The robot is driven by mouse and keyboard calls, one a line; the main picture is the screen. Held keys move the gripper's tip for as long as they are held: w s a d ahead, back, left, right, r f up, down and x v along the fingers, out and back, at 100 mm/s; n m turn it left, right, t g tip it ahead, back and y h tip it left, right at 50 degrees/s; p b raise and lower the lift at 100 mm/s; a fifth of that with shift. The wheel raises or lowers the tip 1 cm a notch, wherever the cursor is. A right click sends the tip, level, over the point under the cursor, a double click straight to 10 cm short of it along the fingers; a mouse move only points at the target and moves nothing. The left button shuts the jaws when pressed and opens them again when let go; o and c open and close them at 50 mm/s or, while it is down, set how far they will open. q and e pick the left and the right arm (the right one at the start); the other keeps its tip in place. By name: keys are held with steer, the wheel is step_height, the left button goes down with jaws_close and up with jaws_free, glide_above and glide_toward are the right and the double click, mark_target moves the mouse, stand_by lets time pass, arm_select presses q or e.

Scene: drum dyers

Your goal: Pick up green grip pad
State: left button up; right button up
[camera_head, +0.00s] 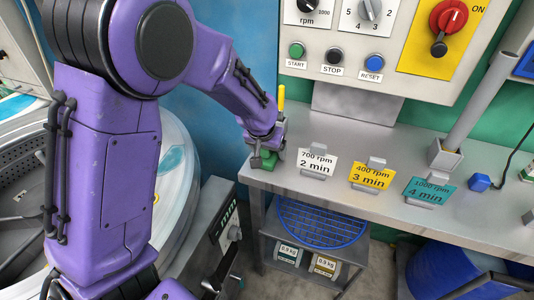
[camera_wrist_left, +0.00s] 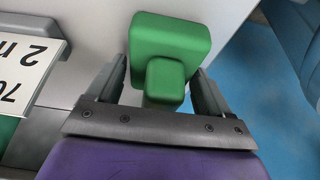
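The green grip pad (camera_head: 262,160) is at the left end of the grey metal bench, partly hidden by my left gripper. In the left wrist view the green pad (camera_wrist_left: 166,80) shows as a wide rounded block with a smaller block in front. My left gripper (camera_head: 272,140) is low over the bench at the pad. In the left wrist view its two fingers (camera_wrist_left: 160,85) are apart, one on each side of the smaller green block, with visible gaps. I cannot tell whether a fingertip touches the wider block. My right gripper is not clearly in view.
Cards for 700 rpm (camera_head: 317,161), 400 rpm (camera_head: 370,175) and 1000 rpm (camera_head: 429,190) stand right of the pad on the bench (camera_head: 330,200). A control panel (camera_head: 400,70) rises behind. An upright yellow rod (camera_head: 281,97) is close to my left gripper. A drum machine stands left.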

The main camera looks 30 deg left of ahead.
mark_target(272, 160)
arm_select(q)
steer(key=c, duration=0.6)
steer(key=shift+r, duration=0.15)
steer(key=shift+w+r, duration=0.1)
steer(key=shift+r, duration=0.2)
step_height(272, 160, up, 3)
steer(key=shift+d+f+p, duration=0.1)
steer(key=shift+p, duration=0.2)
steer(key=s+d+r, duration=0.1)
steer(key=r+p, duration=0.1)
steer(key=r, duration=0.1)
steer(key=s+d+r, duration=0.1)
steer(key=r, duration=0.1)
steer(key=shift+s+d+r+p, duration=0.1)
steer(key=shift+s+d+p, duration=0.2)
steer(key=shift+s+d, duration=0.05)
steer(key=s+d+r+p, duration=0.4)
steer(key=s+d+p, duration=0.2)
steer(key=p, duration=0.5)
steer(key=shift+s+d, duration=0.3)
steer(key=shift+d, duration=0.55)
